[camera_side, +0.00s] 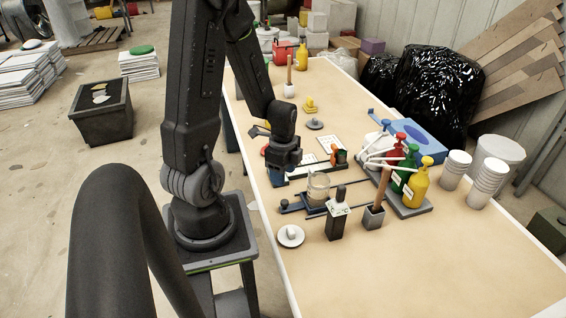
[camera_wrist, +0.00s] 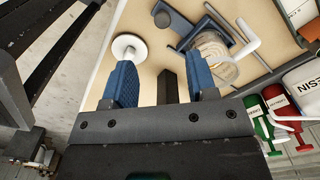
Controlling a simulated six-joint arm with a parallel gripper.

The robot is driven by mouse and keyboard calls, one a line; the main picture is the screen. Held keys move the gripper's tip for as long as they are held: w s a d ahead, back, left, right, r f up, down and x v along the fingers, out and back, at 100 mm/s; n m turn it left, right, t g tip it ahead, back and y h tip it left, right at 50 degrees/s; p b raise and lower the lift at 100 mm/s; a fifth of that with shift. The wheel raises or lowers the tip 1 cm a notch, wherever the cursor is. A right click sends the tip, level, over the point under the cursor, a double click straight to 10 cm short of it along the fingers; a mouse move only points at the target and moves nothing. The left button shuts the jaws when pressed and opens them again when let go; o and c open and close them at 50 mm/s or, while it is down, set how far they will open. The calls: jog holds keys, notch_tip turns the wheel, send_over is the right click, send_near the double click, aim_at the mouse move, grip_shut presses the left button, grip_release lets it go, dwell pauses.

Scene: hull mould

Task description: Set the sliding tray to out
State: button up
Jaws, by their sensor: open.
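The sliding tray appears to be the dark blue, flat tray (camera_side: 311,211) that carries a clear jar (camera_side: 318,187) in the side view. A bar runs from its left side to a small dark knob (camera_side: 284,204). In the wrist view the tray (camera_wrist: 188,42) and jar (camera_wrist: 213,55) show at the upper middle, with the knob (camera_wrist: 162,19) left of them. My gripper (camera_side: 276,178) is above the bench, behind and left of the tray in the side view. Its blue fingers (camera_wrist: 163,82) are apart in the wrist view. A dark block (camera_wrist: 167,78) shows between them; I cannot tell whether they touch it.
Pump bottles (camera_side: 414,188) crowd the right. The front bench is clear.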

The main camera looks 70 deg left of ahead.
notch_tip(320, 180, up, 3)
jog(key=shift+r, duration=0.1)
dwell(0.6)
jog(key=w+d+r+n+t+y, duration=0.1)
jog(key=w+d+r+n+t, duration=0.25)
jog(key=d+r, duration=0.65)
jog(key=s+d+r+n+t, duration=0.1)
jog(key=s+d+r+n, duration=0.1)
jog(key=d+r, duration=0.2)
jog(key=s+d+r+n+t+h, duration=0.1)
jog(key=s+d+r+n, duration=0.1)
jog(key=d+r, duration=0.3)
jog(key=shift+s+r+n, duration=0.2)
jog(key=shift+n, duration=0.55)
